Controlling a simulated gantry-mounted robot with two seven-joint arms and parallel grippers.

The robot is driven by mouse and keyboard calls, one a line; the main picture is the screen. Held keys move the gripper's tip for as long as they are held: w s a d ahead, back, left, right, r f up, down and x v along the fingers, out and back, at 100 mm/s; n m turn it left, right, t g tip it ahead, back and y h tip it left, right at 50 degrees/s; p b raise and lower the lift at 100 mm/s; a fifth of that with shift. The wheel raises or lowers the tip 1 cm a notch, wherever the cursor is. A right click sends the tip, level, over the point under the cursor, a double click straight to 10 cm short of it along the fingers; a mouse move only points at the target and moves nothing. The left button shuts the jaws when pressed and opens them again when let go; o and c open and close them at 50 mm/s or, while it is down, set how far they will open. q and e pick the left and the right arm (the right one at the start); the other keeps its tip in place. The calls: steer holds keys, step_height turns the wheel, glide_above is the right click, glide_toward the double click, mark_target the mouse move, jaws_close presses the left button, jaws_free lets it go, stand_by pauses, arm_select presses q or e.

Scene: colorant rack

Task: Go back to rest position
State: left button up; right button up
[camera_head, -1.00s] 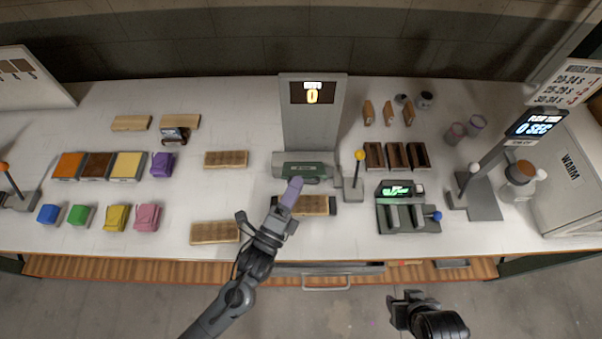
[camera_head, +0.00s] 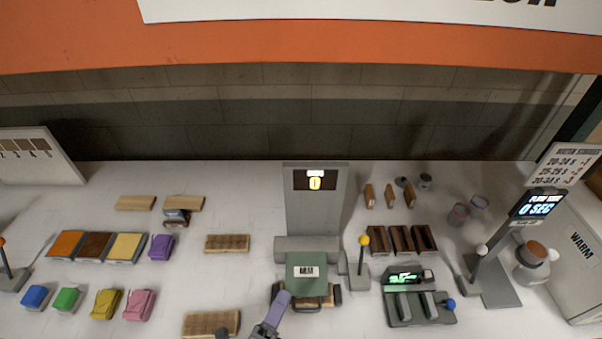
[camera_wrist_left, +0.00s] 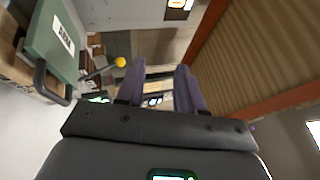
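My left gripper (camera_head: 282,299) is at the bottom centre of the head view, its lavender finger just in front of the press station. The left wrist view shows its two lavender fingers (camera_wrist_left: 158,82) apart with nothing between them. The press station has a grey tower (camera_head: 318,215) and a green labelled plate (camera_head: 306,272) over a wooden tray. The green plate (camera_wrist_left: 52,38) and its dark handle (camera_wrist_left: 43,84) also show at the left of the wrist view, apart from the fingers. My right gripper is not in the head view.
A yellow-knobbed lever (camera_head: 364,241) stands right of the press. Further right are a green-screened machine (camera_head: 415,302), a grey timer stand (camera_head: 490,277) and a pot (camera_head: 532,262). Coloured blocks (camera_head: 108,303) and wooden trays (camera_head: 227,243) fill the left.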

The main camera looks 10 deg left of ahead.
arm_select(q)
steer(key=s+a+f+n+g+y, duration=0.3)
steer(key=a+f+n+g+y, duration=0.15)
steer(key=a+n+g, duration=0.4)
steer(key=s+a+f+n+g+y, duration=0.1)
steer(key=s+a+f+n+g, duration=0.1)
steer(key=s+n+g, duration=0.3)
steer(key=s+a+f+n+g+y, duration=0.1)
steer(key=s+a+f+n+g, duration=0.2)
steer(key=s+n, duration=0.4)
step_height(320, 180, up, 19)
steer(key=n+p, duration=0.1)
steer(key=p, duration=1.8)
steer(key=shift+s+d+r, duration=0.15)
steer(key=shift+d, duration=0.1)
